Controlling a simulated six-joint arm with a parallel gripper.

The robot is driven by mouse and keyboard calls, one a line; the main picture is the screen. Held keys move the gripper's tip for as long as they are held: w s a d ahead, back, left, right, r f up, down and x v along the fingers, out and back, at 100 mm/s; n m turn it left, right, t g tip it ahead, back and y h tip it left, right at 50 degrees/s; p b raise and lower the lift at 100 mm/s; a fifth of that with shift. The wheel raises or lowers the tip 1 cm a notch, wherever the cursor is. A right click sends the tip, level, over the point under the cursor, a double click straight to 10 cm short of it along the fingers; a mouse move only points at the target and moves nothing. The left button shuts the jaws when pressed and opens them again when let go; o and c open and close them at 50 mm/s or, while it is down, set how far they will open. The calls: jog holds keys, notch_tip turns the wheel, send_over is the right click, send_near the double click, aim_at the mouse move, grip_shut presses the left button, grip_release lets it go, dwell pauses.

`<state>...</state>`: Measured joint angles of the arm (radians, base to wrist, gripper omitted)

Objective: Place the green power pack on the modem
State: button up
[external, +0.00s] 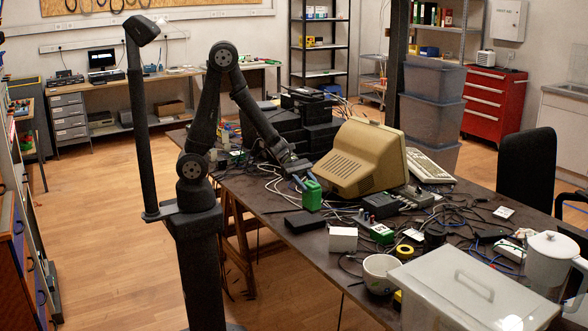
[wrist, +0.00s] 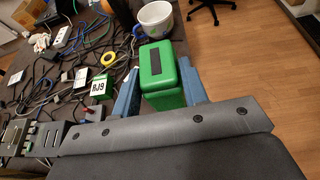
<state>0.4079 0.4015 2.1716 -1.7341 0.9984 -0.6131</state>
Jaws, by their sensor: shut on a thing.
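The green power pack (external: 312,197) is a small bright green block with a dark strip on its top, seen in the wrist view (wrist: 150,62). My gripper (external: 303,183) is shut on it, with one blue finger on each side, as the wrist view shows (wrist: 160,88). The pack is upright near the left edge of the table; whether its base touches anything is unclear. A flat black box (external: 305,223) lies just in front of it in the external view and may be the modem; no label shows. The wrist view does not clearly show this box.
A beige monitor (external: 360,158) stands right of my gripper. A green box labelled RJ9 (wrist: 98,86), a white box (external: 343,239), a yellow tape roll (external: 404,251), a white mug (external: 382,272) and many loose cables crowd the table (external: 262,203). Stacked black devices (external: 275,125) stand behind.

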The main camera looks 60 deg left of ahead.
jog(key=s+a, duration=0.3)
jog(key=a, duration=0.4)
jog(key=shift+m+g, duration=0.3)
jog(key=shift+g, duration=0.1)
jog(key=shift+w+a+f, duration=1)
jog(key=shift+w+f, duration=0.5)
jog(key=shift+f, duration=0.3)
jog(key=shift+w+a+f, duration=1.05)
jog(key=shift+w+f, duration=0.5)
jog(key=shift+f, duration=0.2)
jog(key=shift+w+a+f, duration=1)
jog(key=shift+w+f, duration=0.5)
jog(key=shift+f, duration=0.3)
jog(key=o, duration=1.2)
jog(key=shift+f, duration=0.15)
jog(key=shift+o, duration=0.2)
jog(key=shift+r, duration=0.2)
jog(key=v, duration=1.2)
